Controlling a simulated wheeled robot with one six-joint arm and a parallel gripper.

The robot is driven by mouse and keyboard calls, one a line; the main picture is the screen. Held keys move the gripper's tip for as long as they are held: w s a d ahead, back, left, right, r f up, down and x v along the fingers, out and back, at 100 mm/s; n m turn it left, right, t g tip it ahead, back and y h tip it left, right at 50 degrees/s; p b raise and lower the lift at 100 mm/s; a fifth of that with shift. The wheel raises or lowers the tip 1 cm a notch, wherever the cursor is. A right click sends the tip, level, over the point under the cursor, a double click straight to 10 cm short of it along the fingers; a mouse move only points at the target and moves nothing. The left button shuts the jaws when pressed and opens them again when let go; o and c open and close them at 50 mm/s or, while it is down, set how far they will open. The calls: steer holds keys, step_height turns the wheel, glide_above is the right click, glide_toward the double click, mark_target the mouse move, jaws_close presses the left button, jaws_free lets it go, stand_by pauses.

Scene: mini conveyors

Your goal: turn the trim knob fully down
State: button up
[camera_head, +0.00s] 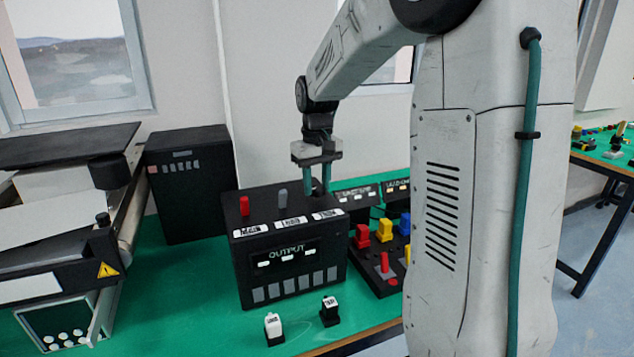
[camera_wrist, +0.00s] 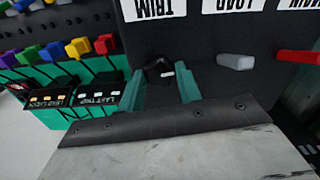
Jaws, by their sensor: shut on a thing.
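The trim knob (camera_wrist: 157,70) is dark with a white mark and stands on top of the black OUTPUT box (camera_head: 290,245), behind the TRIM label (camera_wrist: 153,9). My gripper (camera_head: 317,182) points down over the right side of the box top. In the wrist view my gripper's (camera_wrist: 163,88) two green fingers stand on either side of the knob and are shut on it. In the head view the fingers largely hide the knob. The white mark lies slightly tilted in the wrist view.
A grey lever (camera_head: 283,197) and a red lever (camera_head: 244,205) stand on the same box, left of my gripper. A panel with coloured blocks (camera_head: 383,230) is to the right. A white block (camera_head: 273,328) and a black block (camera_head: 329,311) stand in front.

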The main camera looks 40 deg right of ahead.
steer(key=n, duration=0.4)
steer(key=shift+r+n, duration=0.1)
steer(key=shift+n, duration=0.2)
steer(key=n, duration=0.3)
steer(key=shift+n, duration=0.3)
steer(key=n, duration=0.4)
steer(key=shift+n, duration=2)
steer(key=shift+d, duration=0.1)
steer(key=o, duration=1)
